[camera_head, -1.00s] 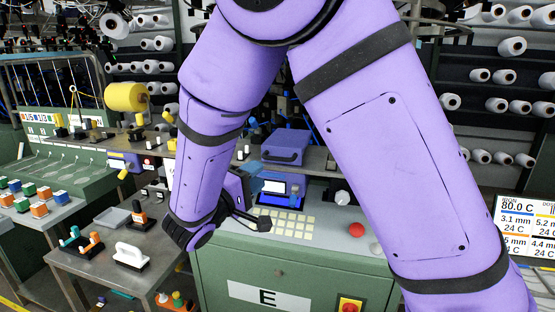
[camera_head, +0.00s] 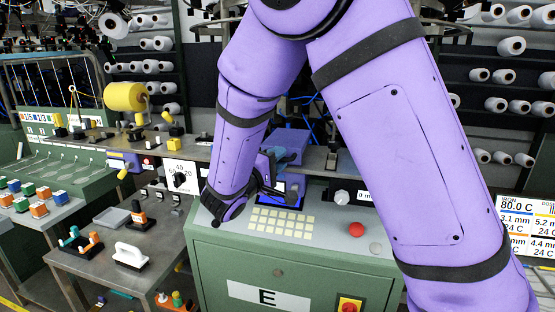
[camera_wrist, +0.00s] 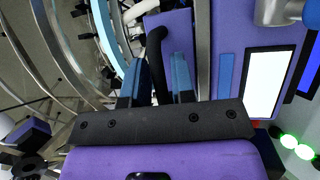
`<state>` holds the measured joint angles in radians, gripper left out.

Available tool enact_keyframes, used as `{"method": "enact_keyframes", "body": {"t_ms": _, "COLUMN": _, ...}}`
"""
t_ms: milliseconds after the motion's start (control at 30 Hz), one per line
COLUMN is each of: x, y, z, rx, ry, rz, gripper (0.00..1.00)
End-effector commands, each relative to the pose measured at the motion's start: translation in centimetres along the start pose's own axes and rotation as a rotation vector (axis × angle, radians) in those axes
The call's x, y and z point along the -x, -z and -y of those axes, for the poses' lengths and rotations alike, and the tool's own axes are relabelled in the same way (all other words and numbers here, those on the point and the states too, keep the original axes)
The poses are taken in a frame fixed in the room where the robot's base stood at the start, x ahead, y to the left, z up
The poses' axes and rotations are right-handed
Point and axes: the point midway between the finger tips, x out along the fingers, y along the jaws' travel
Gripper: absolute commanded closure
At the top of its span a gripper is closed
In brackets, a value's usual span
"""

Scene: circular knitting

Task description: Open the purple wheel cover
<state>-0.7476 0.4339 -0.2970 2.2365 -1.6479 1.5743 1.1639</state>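The purple wheel cover (camera_wrist: 176,30) is a flat purple panel at the upper middle of the wrist view. Its black curved handle (camera_wrist: 154,42) stands out from it. My gripper (camera_wrist: 157,62) is open, with its two blue fingers apart on either side of the handle. I cannot tell whether either finger touches it. In the head view, the cover (camera_head: 291,134) sits on the shelf behind the control panel, mostly hidden by my gripper (camera_head: 285,151). The cover looks closed.
A dial plate (camera_head: 180,174) stands left of my wrist. Curved metal rings (camera_wrist: 50,45) fill the wrist view's left side.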

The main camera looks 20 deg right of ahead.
Motion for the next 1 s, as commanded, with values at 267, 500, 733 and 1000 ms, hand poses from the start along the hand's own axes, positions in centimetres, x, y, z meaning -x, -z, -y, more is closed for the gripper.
{"method": "enact_keyframes", "body": {"t_ms": 267, "x": 0.0, "y": 0.0, "z": 0.0, "rx": 0.000, "ry": 0.000, "rz": 0.000, "gripper": 1.00}}
{"method": "enact_keyframes", "body": {"t_ms": 500, "x": -0.1, "y": 0.1, "z": -0.7, "rx": 0.008, "ry": 0.027, "rz": 0.000, "gripper": 1.00}}
{"method": "enact_keyframes", "body": {"t_ms": 733, "x": -1.0, "y": 0.4, "z": -2.8, "rx": 0.044, "ry": 0.126, "rz": 0.002, "gripper": 1.00}}
{"method": "enact_keyframes", "body": {"t_ms": 1000, "x": -3.4, "y": 1.4, "z": -6.9, "rx": 0.126, "ry": 0.332, "rz": 0.002, "gripper": 1.00}}
